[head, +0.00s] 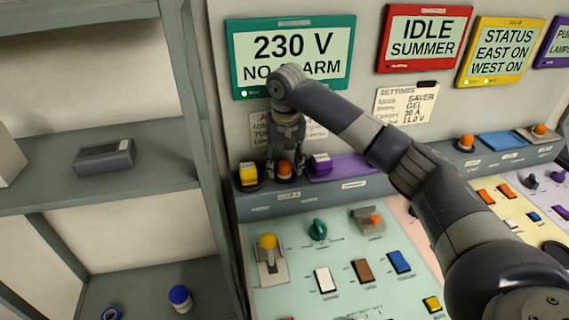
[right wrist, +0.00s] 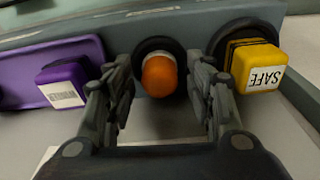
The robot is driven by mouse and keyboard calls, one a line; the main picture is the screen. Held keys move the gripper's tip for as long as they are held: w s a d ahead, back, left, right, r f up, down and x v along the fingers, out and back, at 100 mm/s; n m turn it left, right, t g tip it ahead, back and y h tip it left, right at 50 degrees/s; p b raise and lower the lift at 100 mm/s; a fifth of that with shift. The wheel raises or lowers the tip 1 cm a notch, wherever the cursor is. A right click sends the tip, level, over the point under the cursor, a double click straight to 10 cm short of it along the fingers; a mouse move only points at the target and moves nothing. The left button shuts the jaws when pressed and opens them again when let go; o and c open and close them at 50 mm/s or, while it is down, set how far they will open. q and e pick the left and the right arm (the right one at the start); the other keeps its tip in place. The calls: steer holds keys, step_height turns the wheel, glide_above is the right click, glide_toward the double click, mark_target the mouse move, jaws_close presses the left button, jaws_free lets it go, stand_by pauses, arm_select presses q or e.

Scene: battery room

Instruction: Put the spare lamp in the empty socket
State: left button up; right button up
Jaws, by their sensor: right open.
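An orange lamp (head: 284,169) stands upright in a dark round socket on the ledge under the green display. My right gripper (head: 285,165) comes down over it from above. In the right wrist view its fingers (right wrist: 160,95) are open, one on each side of the orange lamp (right wrist: 158,75), with gaps between them and the lamp. Other orange lamps stand farther right on the ledge, one in a dark ring (head: 466,142) and one on a pale plate (head: 540,130). I cannot tell which is the spare, and no empty socket is clearly seen. My left gripper is out of view.
A yellow SAFE block (head: 249,174) and a purple block (head: 320,162) flank the lamp closely. A yellow-knobbed lever (head: 268,243), a teal knob (head: 318,230) and several switches are on the sloping panel below. Grey shelving (head: 152,162) stands at left.

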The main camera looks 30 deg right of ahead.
mark_target(285, 176)
step_height(285, 176, up, 12)
steer(key=s, duration=0.1)
steer(key=shift+s+a, duration=0.2)
steer(key=shift+s, duration=0.05)
stand_by(0.5)
